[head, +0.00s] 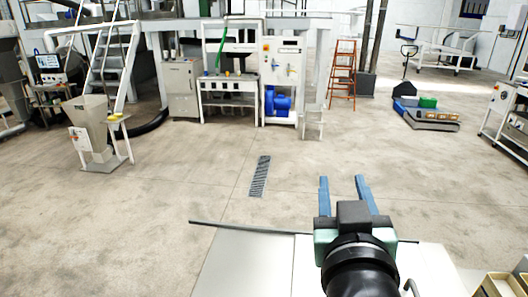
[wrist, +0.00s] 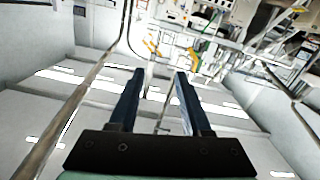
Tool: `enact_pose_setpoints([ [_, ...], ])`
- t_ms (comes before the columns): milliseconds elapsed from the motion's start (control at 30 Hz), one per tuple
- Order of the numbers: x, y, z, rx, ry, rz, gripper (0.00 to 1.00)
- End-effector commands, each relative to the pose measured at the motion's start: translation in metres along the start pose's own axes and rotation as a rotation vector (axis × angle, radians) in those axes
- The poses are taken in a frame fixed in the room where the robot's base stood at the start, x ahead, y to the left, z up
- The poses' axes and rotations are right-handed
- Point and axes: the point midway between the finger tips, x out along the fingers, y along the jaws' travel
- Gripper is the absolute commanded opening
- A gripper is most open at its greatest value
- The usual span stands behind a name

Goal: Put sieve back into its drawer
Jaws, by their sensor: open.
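My gripper (head: 344,180) is open and empty in the head view, over the far edge of a white worktop, with its blue fingers pointing away from me. It also shows in the wrist view (wrist: 161,74), with its two dark fingers apart and nothing between them. I cannot make out the sieve in either view. I cannot make out its drawer either.
The white worktop (head: 245,265) has a dark bar (head: 250,230) along its far edge. Beige bins (head: 497,284) stand at the bottom right. Beyond lies open concrete floor with a dark grate (head: 259,176). A hopper machine (head: 92,125) stands left; an orange ladder (head: 343,75) is far back.

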Motion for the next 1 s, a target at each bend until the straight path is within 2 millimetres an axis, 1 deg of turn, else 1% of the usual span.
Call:
enact_pose_setpoints([
  [33, -0.010, -0.019, -0.054, 0.020, 0.149, -0.023, 0.48],
  [67, -0.018, -0.028, -0.081, 0.034, 0.229, -0.034, 0.48],
  [100, -0.030, -0.038, -0.115, 0.058, 0.332, -0.050, 0.48],
  [167, -0.053, -0.051, -0.160, 0.094, 0.474, -0.076, 0.48],
  [200, -0.070, -0.058, -0.185, 0.119, 0.558, -0.093, 0.48],
  [300, -0.107, -0.070, -0.230, 0.172, 0.723, -0.130, 0.48],
  [333, -0.116, -0.071, -0.240, 0.185, 0.760, -0.138, 0.48],
  [400, -0.132, -0.074, -0.255, 0.208, 0.821, -0.154, 0.48],
  [433, -0.136, -0.075, -0.259, 0.214, 0.839, -0.158, 0.48],
  [500, -0.142, -0.075, -0.264, 0.223, 0.862, -0.163, 0.48],
  [567, -0.144, -0.076, -0.265, 0.225, 0.867, -0.164, 0.48],
  [867, -0.142, -0.075, -0.264, 0.223, 0.862, -0.163, 0.48],
  [1000, -0.141, -0.079, -0.239, 0.224, 0.862, -0.165, 0.48],
])
